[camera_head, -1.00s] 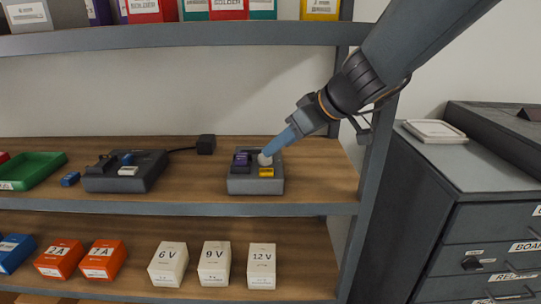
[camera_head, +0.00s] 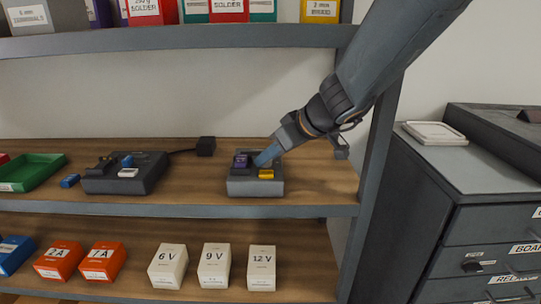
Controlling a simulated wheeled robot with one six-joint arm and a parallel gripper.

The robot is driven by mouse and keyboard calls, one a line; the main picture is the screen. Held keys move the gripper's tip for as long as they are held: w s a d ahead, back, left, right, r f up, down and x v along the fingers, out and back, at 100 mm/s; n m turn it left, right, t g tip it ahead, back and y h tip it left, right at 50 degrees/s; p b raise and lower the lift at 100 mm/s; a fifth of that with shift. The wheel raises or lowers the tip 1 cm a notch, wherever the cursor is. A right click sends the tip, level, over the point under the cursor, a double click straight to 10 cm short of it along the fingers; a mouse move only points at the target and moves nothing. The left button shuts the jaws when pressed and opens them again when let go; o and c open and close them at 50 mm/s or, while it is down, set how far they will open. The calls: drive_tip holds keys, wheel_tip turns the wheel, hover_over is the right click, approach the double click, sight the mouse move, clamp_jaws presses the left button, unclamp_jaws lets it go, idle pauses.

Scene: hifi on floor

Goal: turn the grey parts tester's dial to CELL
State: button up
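The grey parts tester (camera_head: 255,185) sits on the wooden middle shelf, right of centre. A purple part (camera_head: 241,160) is at its upper left and a yellow part (camera_head: 266,174) at its lower right. My gripper (camera_head: 263,160) reaches down from the upper right, with its blue-grey tip at the top of the tester, between the purple and yellow parts. The tip covers the pale round dial, so its setting is hidden. I cannot tell whether the fingers are open or shut, or whether they touch the dial.
Left on the same shelf are a dark device (camera_head: 128,176), a black plug (camera_head: 206,146) on a cable and a green tray (camera_head: 32,173). The upper shelf edge (camera_head: 180,40) and the right shelf post (camera_head: 373,170) lie close to my arm. White boxes (camera_head: 214,267) stand below.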

drive_tip(key=shift+s+a+f+m+t+h+b, duration=0.1)
drive_tip(key=shift+m+t+h+b, duration=0.2)
drive_tip(key=shift+m+b, duration=0.25)
drive_tip(key=shift+s+a+f+m+t+h+b, duration=0.1)
drive_tip(key=shift+m+t+h+b, duration=0.1)
drive_tip(key=shift+m+h+b, duration=0.35)
drive_tip(key=shift+c, duration=0.2)
drive_tip(key=shift+a+r+m+t+h+p, duration=0.15)
drive_tip(key=shift+m+t+h+p, duration=0.45)
drive_tip(key=shift+m, duration=0.6)
drive_tip(key=o, duration=1.1)
drive_tip(key=shift+c, duration=0.2)
drive_tip(key=shift+r, duration=0.1)
drive_tip(key=shift+p+v, duration=1.9)
drive_tip(key=shift+v, duration=1.95)
